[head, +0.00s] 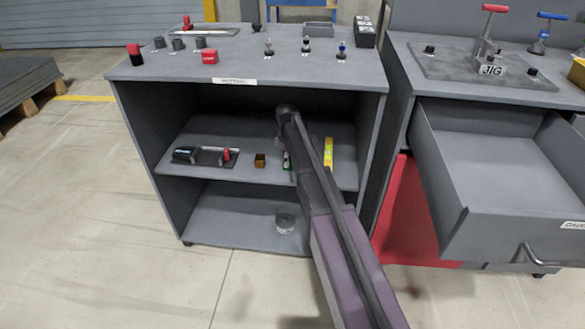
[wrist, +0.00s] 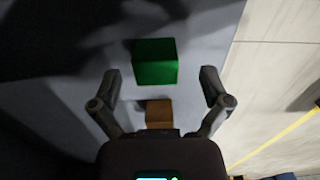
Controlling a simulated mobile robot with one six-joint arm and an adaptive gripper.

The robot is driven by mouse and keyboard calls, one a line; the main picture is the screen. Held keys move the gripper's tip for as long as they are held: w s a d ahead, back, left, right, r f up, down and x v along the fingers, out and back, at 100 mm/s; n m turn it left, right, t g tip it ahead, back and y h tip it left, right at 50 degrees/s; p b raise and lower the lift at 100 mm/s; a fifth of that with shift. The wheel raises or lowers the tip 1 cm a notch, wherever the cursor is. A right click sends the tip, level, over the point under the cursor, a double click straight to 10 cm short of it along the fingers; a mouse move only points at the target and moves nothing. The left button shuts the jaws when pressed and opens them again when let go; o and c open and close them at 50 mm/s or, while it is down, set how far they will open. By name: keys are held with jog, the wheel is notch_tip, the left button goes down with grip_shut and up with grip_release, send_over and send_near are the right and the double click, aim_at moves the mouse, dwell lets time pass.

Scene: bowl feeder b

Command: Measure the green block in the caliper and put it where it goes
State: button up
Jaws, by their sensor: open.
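The green block (wrist: 155,62) lies on the grey shelf in the wrist view, just ahead of my gripper (wrist: 160,78). My gripper is open, one finger to each side, with nothing held. In the head view my arm reaches into the cabinet and only a sliver of the green block (head: 286,161) shows beside it; my gripper is hard to make out there. A flat grey device (head: 207,156) with a black end and a red part lies on the left of the same shelf; it may be the caliper.
A brown block (head: 260,160) stands left of the green one; it shows between my fingers (wrist: 159,113). A yellow bar (head: 328,153) is right of my arm. The cabinet top (head: 255,95) lies above the shelf. An open drawer (head: 500,170) juts out at right.

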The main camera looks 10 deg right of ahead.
jog(key=shift+f+b, duration=0.7)
jog(key=shift+f, duration=0.3)
jog(key=c, duration=1.3)
